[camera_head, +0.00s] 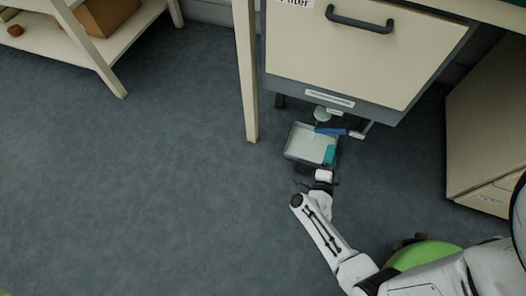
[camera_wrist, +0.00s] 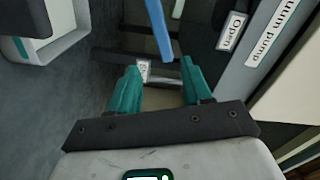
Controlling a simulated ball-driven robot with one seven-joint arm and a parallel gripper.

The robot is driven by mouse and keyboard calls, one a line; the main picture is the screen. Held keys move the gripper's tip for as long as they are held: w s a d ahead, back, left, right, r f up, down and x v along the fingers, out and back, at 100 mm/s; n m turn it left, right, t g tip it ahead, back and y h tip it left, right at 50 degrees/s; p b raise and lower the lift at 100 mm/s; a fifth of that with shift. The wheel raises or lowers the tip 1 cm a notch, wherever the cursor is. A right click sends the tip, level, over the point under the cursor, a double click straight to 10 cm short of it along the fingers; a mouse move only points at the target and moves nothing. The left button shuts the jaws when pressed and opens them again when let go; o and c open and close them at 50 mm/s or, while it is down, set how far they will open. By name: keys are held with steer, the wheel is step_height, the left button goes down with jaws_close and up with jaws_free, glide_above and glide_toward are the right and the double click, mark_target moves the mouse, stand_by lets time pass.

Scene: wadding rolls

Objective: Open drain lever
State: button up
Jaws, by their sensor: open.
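The blue drain lever (camera_head: 330,131) sticks out under the front of the cream cabinet (camera_head: 350,50), above a tray. In the wrist view the blue lever (camera_wrist: 159,30) is a bar at the top centre, just beyond the fingertips. My gripper (camera_head: 330,153) is low, near the tray's right side and just below the lever in the picture. In the wrist view its teal fingers (camera_wrist: 160,70) are spread with nothing held between them. A small label (camera_wrist: 143,70) shows beyond the fingers, partly hidden by the left one. An "Open" label (camera_wrist: 232,31) is right of the lever.
A shallow pale tray (camera_head: 300,145) stands on the floor under the cabinet. A table leg (camera_head: 246,75) rises left of it. A drawer unit (camera_head: 490,145) stands at the right, and a low shelf (camera_head: 85,45) at the upper left. The grey floor at left is clear.

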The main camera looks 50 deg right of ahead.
steer(key=w+a+r+n+t+y+p, duration=0.1)
steer(key=w+a+r+n+t+y, duration=0.25)
steer(key=w+a+n+y, duration=0.35)
steer(key=w+a+r+n+t+y+p, duration=0.1)
steer(key=w+a+r+n+t+y, duration=0.25)
steer(key=w+a+n+y, duration=0.35)
steer(key=shift+w+a+r+n+g+y+p, duration=0.1)
steer(key=shift+a+r+n+g+y+p, duration=0.25)
steer(key=shift+a+n+g+y, duration=0.35)
steer(key=shift+a+r+n+g+y+p, duration=0.25)
steer(key=shift+a+r+n+y, duration=0.25)
steer(key=shift+a+n, duration=0.5)
steer(key=shift+w+a+r+n+g+y+p, duration=0.1)
steer(key=shift+a+r+n+g+y+p, duration=0.3)
steer(key=shift+n, duration=0.7)
steer(key=shift+a, duration=0.1)
